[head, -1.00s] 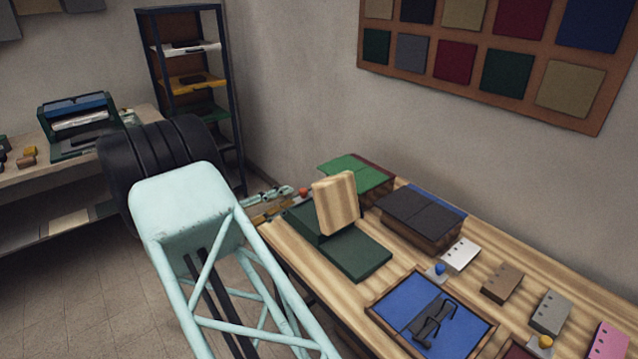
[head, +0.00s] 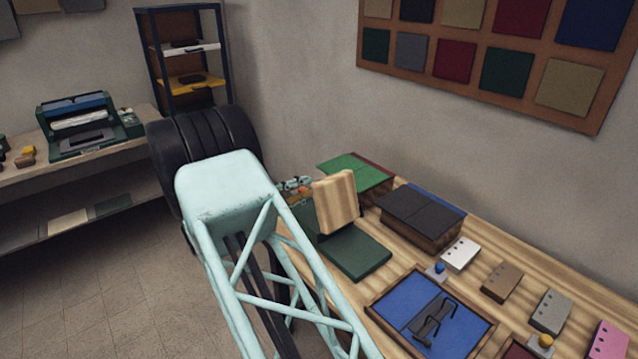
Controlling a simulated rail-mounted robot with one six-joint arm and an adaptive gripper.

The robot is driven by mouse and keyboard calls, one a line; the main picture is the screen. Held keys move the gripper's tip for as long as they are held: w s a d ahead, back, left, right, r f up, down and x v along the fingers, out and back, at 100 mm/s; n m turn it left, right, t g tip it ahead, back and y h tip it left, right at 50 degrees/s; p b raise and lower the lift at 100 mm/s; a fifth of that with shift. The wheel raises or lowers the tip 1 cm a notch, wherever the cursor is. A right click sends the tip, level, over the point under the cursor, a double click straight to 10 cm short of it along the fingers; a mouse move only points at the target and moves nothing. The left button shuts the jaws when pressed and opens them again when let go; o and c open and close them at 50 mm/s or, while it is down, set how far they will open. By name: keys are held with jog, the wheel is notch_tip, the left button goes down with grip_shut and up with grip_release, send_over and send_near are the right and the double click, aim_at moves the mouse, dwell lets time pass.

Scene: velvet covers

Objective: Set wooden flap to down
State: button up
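The wooden flap (head: 335,203) is a light striped wooden block with rounded corners. It stands roughly upright, tilted a little, at the back left part of a dark green base (head: 355,257) on the table. The front part of the base is bare. Small pale teal parts (head: 294,183) show just left of the flap, behind my arm; they look like the end of my gripper. They are too small and too covered to show the fingers or any gap to the flap.
The wooden table (head: 405,265) also holds green and dark covered boxes (head: 420,216) behind the base, a blue-lined tray (head: 392,307) in front, and several small punched blocks to the right. A shelf rack (head: 180,60) and a side bench (head: 60,170) stand left.

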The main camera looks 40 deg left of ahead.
aim_at(319, 181)
jog(key=shift+x, duration=3.1)
jog(key=shift+c, duration=0.5)
grip_shut()
